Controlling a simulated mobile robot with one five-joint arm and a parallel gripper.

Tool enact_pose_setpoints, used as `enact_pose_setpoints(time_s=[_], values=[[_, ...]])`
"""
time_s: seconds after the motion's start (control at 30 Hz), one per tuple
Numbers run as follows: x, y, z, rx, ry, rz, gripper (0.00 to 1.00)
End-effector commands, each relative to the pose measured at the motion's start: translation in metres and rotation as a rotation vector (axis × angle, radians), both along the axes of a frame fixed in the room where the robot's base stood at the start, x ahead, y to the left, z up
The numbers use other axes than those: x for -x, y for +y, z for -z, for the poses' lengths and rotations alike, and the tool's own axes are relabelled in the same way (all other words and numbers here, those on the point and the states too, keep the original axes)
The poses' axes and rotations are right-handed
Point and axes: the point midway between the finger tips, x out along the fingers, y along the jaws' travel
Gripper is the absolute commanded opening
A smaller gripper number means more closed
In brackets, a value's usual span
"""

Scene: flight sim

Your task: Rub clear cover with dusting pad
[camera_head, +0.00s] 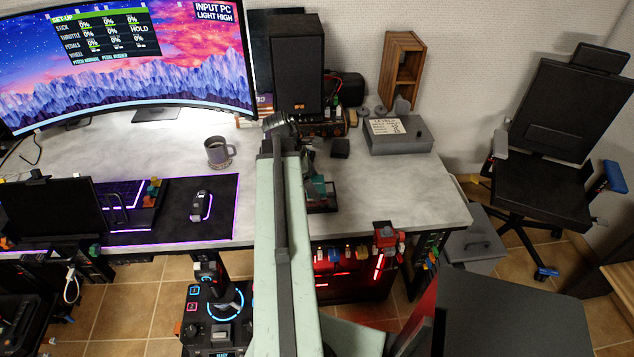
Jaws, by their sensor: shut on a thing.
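My pale green arm reaches from the bottom middle over the desk, and its dark far joint hides part of what lies behind it. My gripper (318,188) shows only small and dark just right of the arm, low over the desk near its front edge. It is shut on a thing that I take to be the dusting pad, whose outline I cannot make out. A dark base lies under the gripper; I cannot tell whether they touch. I cannot pick out the clear cover for certain.
The desk (400,190) holds a mug (220,152), a mouse (201,206), a black speaker (296,62), a grey box with a label (398,135) and a wooden rack (400,68). A curved monitor (130,60) stands left. A black chair (545,150) stands right. The desk's right part is fairly clear.

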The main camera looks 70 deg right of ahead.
Motion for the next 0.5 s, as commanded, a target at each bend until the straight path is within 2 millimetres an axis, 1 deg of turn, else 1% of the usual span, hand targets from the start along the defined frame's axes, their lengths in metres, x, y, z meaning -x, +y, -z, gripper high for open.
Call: enact_pose_setpoints(time_s=[0.33, 0.5], values=[[-0.03, 0.013, 0.002, 0.0, -0.001, -0.002, 0.47], [-0.036, 0.016, 0.002, -0.001, -0.002, -0.001, 0.47]])
